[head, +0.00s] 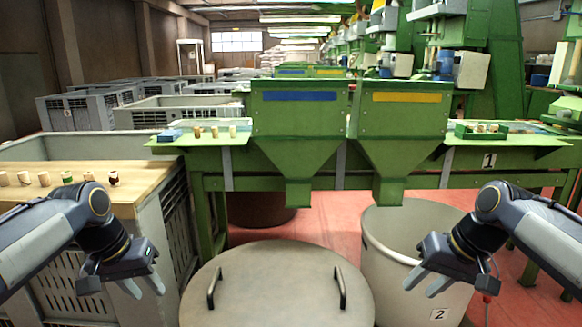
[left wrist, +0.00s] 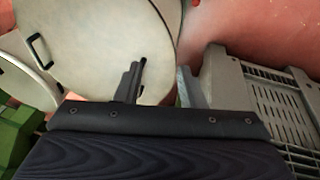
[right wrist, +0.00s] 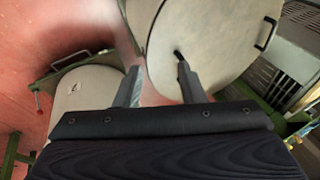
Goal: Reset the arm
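My left gripper (head: 143,286) hangs in front of the crate on the left, left of the round lidded drum. Its fingers stand apart with nothing between them, as the left wrist view (left wrist: 160,82) also shows. My right gripper (head: 418,276) hangs in front of the open bin marked 2. In the right wrist view (right wrist: 159,84) its fingers are apart and empty. Both arms are bent and come in from the two sides at similar heights. Neither gripper touches anything in view.
Several corks (head: 63,177) stand on a wooden board (head: 135,181) over a grey crate at left. More corks sit by a blue tray (head: 168,135) and in a green tray (head: 461,131). The drum lid (head: 277,285) and bin (head: 407,240) stand below. Green hoppers (head: 298,120) rise behind.

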